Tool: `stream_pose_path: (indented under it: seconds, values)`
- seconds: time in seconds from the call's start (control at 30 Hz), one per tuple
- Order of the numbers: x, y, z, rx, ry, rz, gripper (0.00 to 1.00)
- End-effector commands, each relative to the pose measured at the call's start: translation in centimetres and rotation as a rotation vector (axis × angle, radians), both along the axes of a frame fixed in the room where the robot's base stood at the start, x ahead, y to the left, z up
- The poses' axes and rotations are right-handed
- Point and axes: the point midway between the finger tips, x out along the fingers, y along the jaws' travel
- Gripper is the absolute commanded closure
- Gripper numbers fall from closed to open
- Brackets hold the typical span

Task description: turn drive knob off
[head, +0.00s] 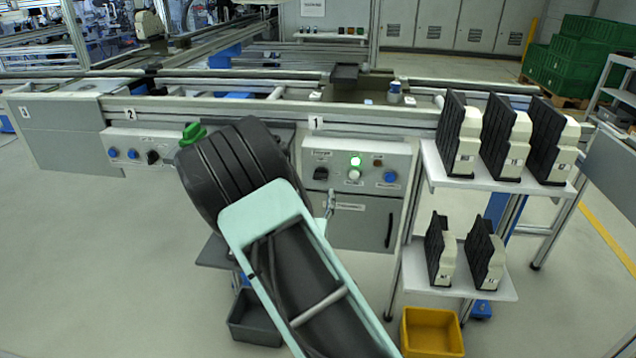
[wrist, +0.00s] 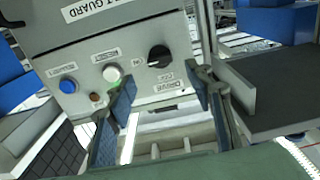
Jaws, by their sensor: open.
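The drive knob (wrist: 159,55) is a black rotary knob on the light grey control panel (wrist: 60,50). It also shows in the head view (head: 320,174), at the left of the panel marked 1. In the wrist view a label by the knob appears upside down. My gripper (wrist: 167,92) is open and empty, its two fingers spread toward the panel. The knob shows between and beyond the fingertips, apart from both. In the head view my arm hides most of the gripper.
A green lamp (head: 355,160) is lit on the panel, near a white button (head: 354,174) and a blue button (head: 390,176). Panel 2 (head: 125,140) has a similar knob (head: 152,157). A shelf (head: 430,165) with black-and-cream units stands right; a yellow bin (head: 432,330) is below.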

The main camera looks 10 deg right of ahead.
Motion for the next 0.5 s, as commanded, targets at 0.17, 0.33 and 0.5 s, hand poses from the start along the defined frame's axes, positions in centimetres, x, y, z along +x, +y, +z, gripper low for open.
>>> stream_pose_path:
  seconds: [0.17,0.33,0.5]
  values:
    - [3.5,-1.2,-0.2,0.000,-0.002,-0.003,0.52]
    - [6.0,-2.0,-0.1,0.001,-0.003,-0.002,0.52]
    - [7.2,-2.4,0.0,0.001,0.000,-0.001,0.52]
